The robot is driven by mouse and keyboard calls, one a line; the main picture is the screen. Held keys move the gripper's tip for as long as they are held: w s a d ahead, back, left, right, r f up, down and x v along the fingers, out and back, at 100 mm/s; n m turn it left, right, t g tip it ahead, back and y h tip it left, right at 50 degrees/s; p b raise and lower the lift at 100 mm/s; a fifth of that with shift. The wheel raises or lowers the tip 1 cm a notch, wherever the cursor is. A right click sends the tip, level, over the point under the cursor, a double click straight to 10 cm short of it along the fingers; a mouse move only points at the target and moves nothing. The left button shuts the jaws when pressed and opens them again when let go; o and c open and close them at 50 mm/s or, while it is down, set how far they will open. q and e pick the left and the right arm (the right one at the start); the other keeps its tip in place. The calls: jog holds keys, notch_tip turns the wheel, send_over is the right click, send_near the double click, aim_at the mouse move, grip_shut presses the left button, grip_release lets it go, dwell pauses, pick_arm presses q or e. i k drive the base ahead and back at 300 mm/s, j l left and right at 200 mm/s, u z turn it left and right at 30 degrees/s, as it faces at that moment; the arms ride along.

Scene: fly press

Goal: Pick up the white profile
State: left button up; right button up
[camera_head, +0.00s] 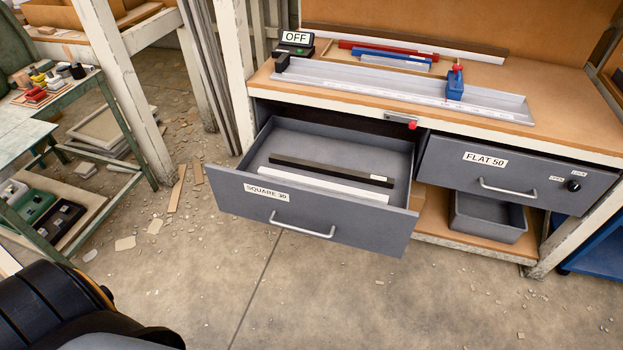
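A white profile (322,185) lies in the open grey drawer (235,198) labelled SQUARE 30, near the drawer's front wall. A black profile (318,168) with a small white label near its right end lies just behind it. Another long white profile (400,42) lies at the back of the bench top, beside a dark brown bar. Neither of my grippers shows; only a black part of my own body is at the lower left.
The wooden bench (580,118) carries a long grey tray (350,86) with a blue block (455,86), red and blue bars, and an OFF box (296,39). The FLAT 50 drawer (510,175) is closed, above a grey bin (487,220). The front floor is mostly open, with scattered debris.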

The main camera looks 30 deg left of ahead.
aim_at(322, 185)
jog(key=u, duration=0.85)
jog(key=i+l+u, duration=0.25)
jog(key=i+l, duration=0.2)
jog(key=i+l+u, duration=0.2)
jog(key=i+l, duration=0.2)
jog(key=l, duration=0.25)
